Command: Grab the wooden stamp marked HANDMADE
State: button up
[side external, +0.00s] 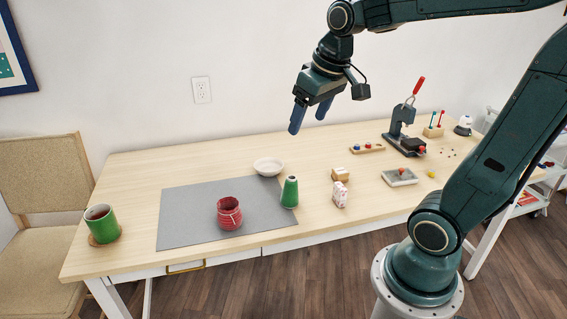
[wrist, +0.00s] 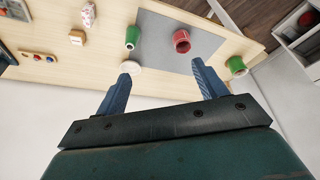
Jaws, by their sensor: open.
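A small wooden block (side external: 340,174) with a pale front sits on the table, behind a pink-and-white patterned packet. It looks like the stamp, but no lettering can be read on it. In the wrist view the block (wrist: 76,38) is at the upper left, outside the line of the fingers. My gripper (side external: 310,115) is open and empty, high above the back of the table, up and to the left of the block. In the wrist view its two blue fingers (wrist: 162,68) are spread wide with nothing between them.
The packet (side external: 340,195) stands close in front of the block. A green thread cone (side external: 289,192) is to its left, a tray of buttons (side external: 367,148) behind it and a grey tray (side external: 399,178) to its right. A red pot (side external: 229,213) stands on the grey mat (side external: 180,215).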

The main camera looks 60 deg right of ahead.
jog(key=w+d+f+m+g, duration=0.1)
jog(key=w+d+f+m, duration=0.15)
jog(key=w+d, duration=0.55)
jog(key=m+g+y, duration=0.1)
jog(key=m+g, duration=0.2)
jog(key=m, duration=0.1)
send_over(340, 170)
notch_tip(340, 170, down, 20)
jog(key=shift+a+n, duration=0.1)
jog(key=shift+n, duration=0.15)
jog(key=shift+f, duration=0.15)
jog(key=shift+f, duration=4.15)
